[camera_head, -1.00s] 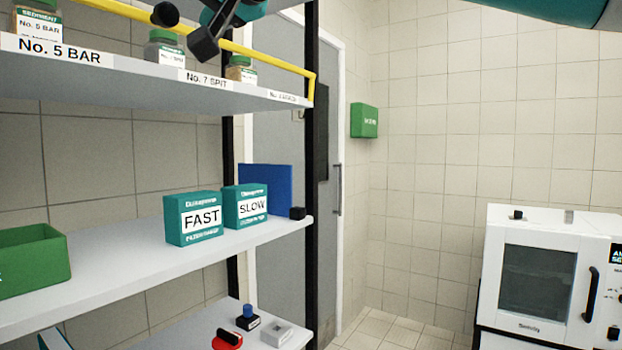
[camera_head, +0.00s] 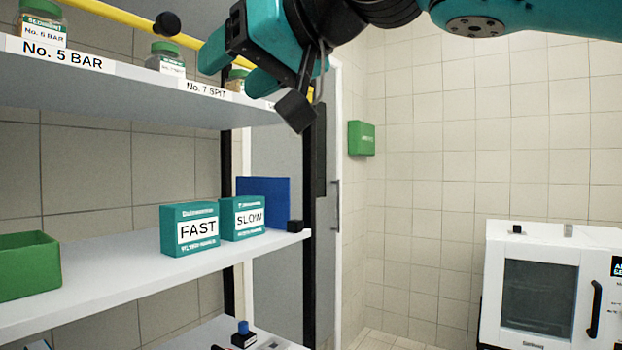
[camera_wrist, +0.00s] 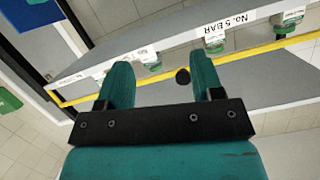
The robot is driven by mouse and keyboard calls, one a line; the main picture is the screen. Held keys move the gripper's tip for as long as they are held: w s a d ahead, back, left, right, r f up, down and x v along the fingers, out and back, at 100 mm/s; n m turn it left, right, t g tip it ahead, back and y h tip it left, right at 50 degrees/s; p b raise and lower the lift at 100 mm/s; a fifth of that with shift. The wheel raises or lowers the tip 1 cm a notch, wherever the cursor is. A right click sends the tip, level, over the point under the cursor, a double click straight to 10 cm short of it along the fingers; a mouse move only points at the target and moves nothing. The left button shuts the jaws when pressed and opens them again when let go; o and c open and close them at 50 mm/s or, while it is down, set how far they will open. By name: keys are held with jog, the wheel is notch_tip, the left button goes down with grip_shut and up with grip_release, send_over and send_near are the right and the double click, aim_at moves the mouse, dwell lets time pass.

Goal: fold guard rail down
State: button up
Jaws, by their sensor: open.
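The yellow guard rail (camera_head: 132,17) runs along the front of the top shelf, raised above the shelf edge and in front of the jars. A black knob (camera_head: 167,23) sits at the rail. My gripper (camera_head: 238,66) is open, right of the knob, and covers the right part of the rail. In the wrist view the rail (camera_wrist: 262,49) crosses beyond my fingers, and the knob (camera_wrist: 182,76) appears between the two teal fingertips (camera_wrist: 162,78), nearer the right one. I see no contact with the knob or rail.
Labelled jars (camera_head: 166,59) stand on the top shelf (camera_head: 120,88). FAST (camera_head: 190,229) and SLOW (camera_head: 243,218) boxes and a green bin (camera_head: 28,265) are on the middle shelf. A black post (camera_head: 309,180) stands at the right. A white oven (camera_head: 540,290) is at far right.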

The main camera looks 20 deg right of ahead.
jog(key=s+d+f+g+h+p, duration=0.1)
jog(key=s+f+g, duration=0.2)
jog(key=f, duration=0.6)
jog(key=s+d+f+n+g+h+p, duration=0.1)
jog(key=s+d+f+g, duration=0.1)
jog(key=f, duration=0.8)
jog(key=s+d+f+n+g+h+p, duration=0.1)
jog(key=s+f+g, duration=0.3)
jog(key=f, duration=0.6)
jog(key=shift+s+d+f+g+h, duration=0.25)
jog(key=shift+s+d+g+h, duration=0.15)
jog(key=shift+s, duration=0.15)
jog(key=m+t+y+p, duration=0.2)
jog(key=t+y+p, duration=0.3)
jog(key=t+p, duration=0.45)
send_near(173, 19)
jog(key=shift+g+h, duration=0.3)
jog(key=shift+g, duration=0.55)
jog(key=p+x, duration=0.1)
jog(key=x, duration=0.2)
jog(key=r+p+x, duration=0.1)
jog(key=p+x, duration=0.1)
jog(key=x, duration=0.2)
jog(key=p+x, duration=0.2)
jog(key=x, duration=0.1)
jog(key=shift+w+a, duration=0.2)
jog(key=shift+w, duration=0.35)
grip_shut()
